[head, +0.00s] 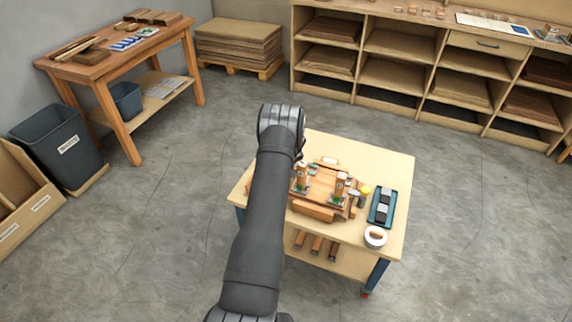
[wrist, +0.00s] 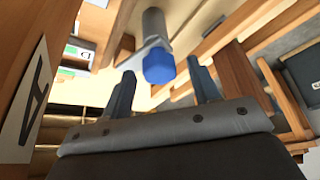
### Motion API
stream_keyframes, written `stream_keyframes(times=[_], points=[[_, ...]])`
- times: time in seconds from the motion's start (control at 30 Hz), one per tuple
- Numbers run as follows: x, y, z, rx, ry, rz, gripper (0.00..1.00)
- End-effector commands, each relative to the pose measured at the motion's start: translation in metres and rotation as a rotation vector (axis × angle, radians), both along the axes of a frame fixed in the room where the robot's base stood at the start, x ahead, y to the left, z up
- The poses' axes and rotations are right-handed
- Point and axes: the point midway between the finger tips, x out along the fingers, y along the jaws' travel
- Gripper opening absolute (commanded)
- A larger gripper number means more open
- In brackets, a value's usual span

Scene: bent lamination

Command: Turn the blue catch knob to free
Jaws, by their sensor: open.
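The blue catch knob (wrist: 159,67) sits at the end of a grey cylinder in the wrist view. A light grey lever or bracket reaches left from beside it. My gripper (wrist: 161,75) is open, with one dark finger left of the knob and one right of it. Gaps show between the fingers and the knob, and I cannot tell how deep the knob lies between them. In the head view my arm hides the gripper and the knob. The wooden fixture (head: 314,211) with two upright posts stands on the small table there.
The small table (head: 393,165) also carries a dark tray (head: 382,207) with grey blocks and a white round dish (head: 375,237). In the wrist view a wooden wall with a white letter label (wrist: 22,110) stands close on the left, and wooden bars stand on the right.

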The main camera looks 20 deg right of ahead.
Motion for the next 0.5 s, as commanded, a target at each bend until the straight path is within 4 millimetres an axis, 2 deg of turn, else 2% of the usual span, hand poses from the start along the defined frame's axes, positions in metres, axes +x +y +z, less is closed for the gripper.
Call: stream_keyframes(times=[0.23, 0.5], points=[[-0.006, -0.001, 0.017, -0.001, -0.002, 0.000, 0.56], [-0.024, -0.001, 0.062, -0.002, -0.002, -0.001, 0.56]])
